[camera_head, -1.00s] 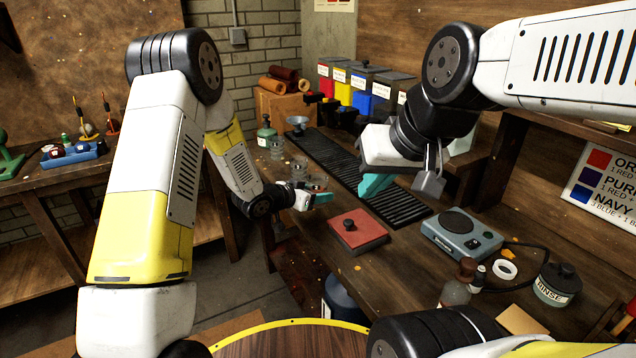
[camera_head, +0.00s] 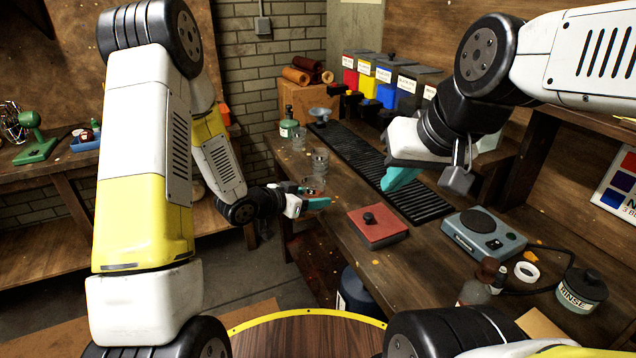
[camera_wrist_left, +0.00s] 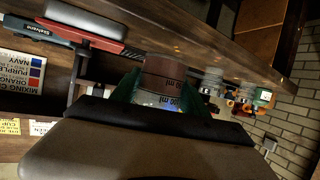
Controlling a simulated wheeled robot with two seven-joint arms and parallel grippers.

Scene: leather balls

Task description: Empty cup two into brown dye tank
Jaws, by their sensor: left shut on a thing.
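My left gripper (camera_head: 316,192) is shut on a clear cup (camera_head: 313,183) beside the left edge of the workbench. In the left wrist view the cup (camera_wrist_left: 165,82) stands between the teal fingers and shows "ml" markings. I cannot identify a brown dye tank; a reddish square block or lid with a black knob (camera_head: 385,236) lies on the bench.
Red, yellow and blue labelled bins (camera_head: 387,88) stand at the back. A black slatted mat (camera_head: 355,152) runs along the bench. A hot plate (camera_head: 482,236), bottles and a rinse jar (camera_head: 582,292) occupy the right front. A dark container (camera_head: 355,290) stands below the bench edge.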

